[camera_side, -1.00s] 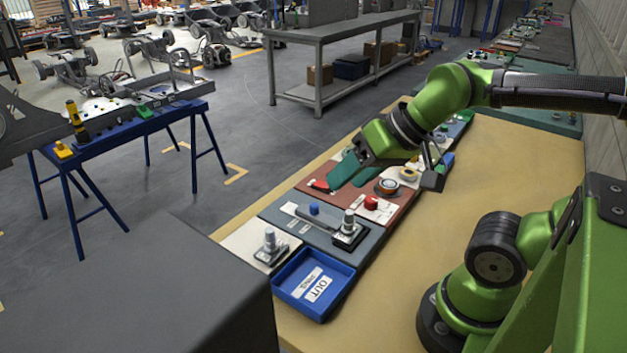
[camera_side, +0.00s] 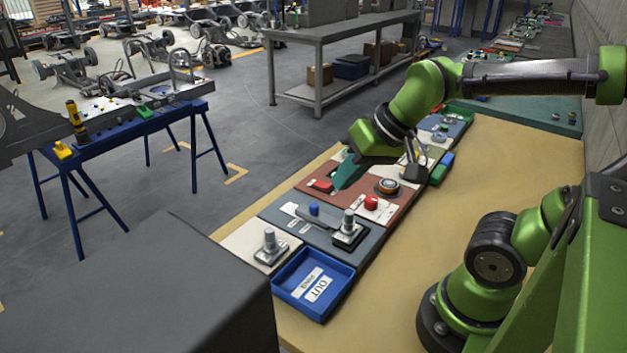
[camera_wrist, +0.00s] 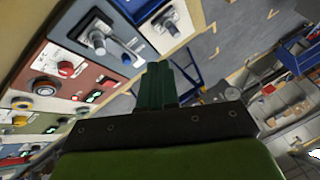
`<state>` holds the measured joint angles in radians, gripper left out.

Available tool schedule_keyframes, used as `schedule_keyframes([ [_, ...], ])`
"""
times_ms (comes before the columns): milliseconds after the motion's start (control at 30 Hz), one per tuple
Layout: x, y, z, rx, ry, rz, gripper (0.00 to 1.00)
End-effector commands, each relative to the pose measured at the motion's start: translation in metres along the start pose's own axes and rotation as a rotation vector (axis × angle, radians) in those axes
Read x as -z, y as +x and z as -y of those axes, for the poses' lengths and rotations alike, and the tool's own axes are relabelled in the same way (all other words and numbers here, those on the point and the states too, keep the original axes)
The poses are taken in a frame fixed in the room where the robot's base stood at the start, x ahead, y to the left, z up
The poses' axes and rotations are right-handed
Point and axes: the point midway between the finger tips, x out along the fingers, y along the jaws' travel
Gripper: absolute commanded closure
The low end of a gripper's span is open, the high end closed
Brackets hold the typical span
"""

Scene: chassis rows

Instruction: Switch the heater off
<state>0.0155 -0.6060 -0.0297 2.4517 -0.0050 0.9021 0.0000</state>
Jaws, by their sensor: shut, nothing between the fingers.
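My gripper (camera_side: 341,183) has teal fingers, shut and empty, pointing down over the red-brown panel (camera_side: 396,202) in the side view. The fingertips are close beside a red switch (camera_side: 319,185) at the panel's left edge; I cannot tell whether they touch it. The panel also bears a red button (camera_side: 371,202) and a round orange-and-black control (camera_side: 387,186). In the wrist view my shut fingers (camera_wrist: 158,72) cover part of the view, and the red button (camera_wrist: 66,70) shows to their left. No label naming the heater is readable, so I cannot tell which control is the heater's.
A grey panel with a blue knob (camera_side: 314,209) and a metal lever (camera_side: 349,222) adjoins in front. A blue OUT tray (camera_side: 336,299) lies at the row's near end. More panels continue behind. The tan tabletop (camera_side: 500,170) right of the row is clear.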

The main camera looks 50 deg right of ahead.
Motion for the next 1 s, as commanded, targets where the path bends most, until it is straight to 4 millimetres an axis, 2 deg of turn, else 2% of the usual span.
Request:
schedule_keyframes([
  [267, 0.070, 0.030, -0.024, -0.112, 0.203, 0.132, 1.00],
  [500, 0.129, 0.061, -0.063, -0.252, 0.430, 0.223, 1.00],
  [833, 0.195, 0.106, -0.130, -0.520, 0.773, 0.287, 1.00],
  [1000, 0.218, 0.118, -0.149, -0.646, 0.939, 0.272, 1.00],
])
